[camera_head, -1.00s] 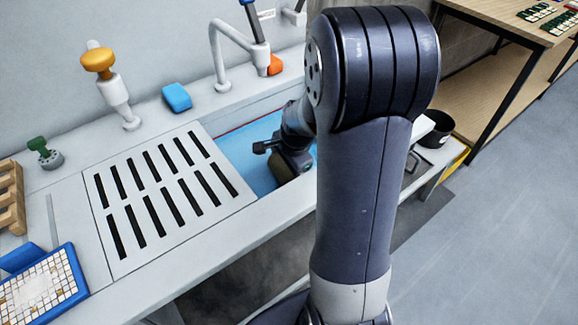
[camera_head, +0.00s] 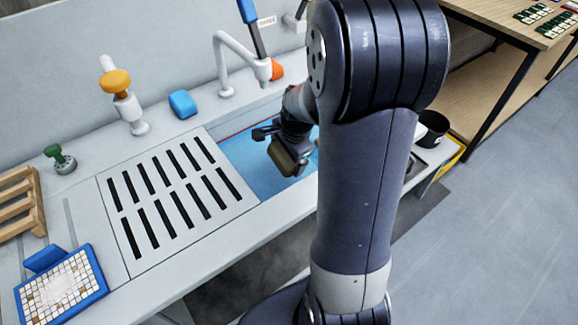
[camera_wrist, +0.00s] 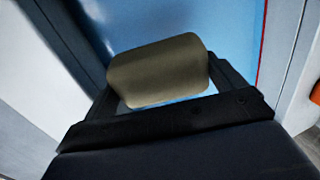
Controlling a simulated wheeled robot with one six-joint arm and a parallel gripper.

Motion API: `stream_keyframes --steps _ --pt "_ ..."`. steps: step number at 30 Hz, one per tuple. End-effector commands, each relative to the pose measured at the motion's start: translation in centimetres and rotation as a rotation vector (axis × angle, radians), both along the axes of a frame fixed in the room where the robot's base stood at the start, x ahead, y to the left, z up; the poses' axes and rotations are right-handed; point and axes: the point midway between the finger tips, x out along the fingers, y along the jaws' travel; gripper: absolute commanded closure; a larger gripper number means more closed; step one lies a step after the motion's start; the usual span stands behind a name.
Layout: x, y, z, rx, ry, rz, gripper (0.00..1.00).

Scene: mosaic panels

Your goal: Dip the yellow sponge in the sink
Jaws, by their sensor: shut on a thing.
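My gripper (camera_wrist: 160,85) is shut on the sponge (camera_wrist: 158,70), with a jaw at each end of it. The sponge looks dull olive-brown in the wrist view. In the head view the sponge (camera_head: 288,157) hangs below my wrist over the sink (camera_head: 245,168), whose inside is bright blue. The blue also shows beneath the sponge in the wrist view (camera_wrist: 170,20). I cannot tell whether the sponge touches the blue surface. My arm hides the right part of the sink.
A slotted drain board (camera_head: 180,195) lies left of the sink. A white faucet (camera_head: 235,60) stands behind it, with a blue sponge-like block (camera_head: 183,104) to the left. A tiled panel (camera_head: 62,290) lies front left. A black pot (camera_head: 432,128) stands at right.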

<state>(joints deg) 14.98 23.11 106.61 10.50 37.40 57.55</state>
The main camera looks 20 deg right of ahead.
Motion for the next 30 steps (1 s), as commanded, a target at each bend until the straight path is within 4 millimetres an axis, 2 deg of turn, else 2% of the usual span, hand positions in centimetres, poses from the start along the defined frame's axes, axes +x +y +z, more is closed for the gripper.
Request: stream_keyframes --steps 1,30 --pt "0.0 0.0 0.8 0.000 -0.001 0.000 0.28" --pt "0.0 0.0 8.5 0.000 -0.001 0.001 0.28"
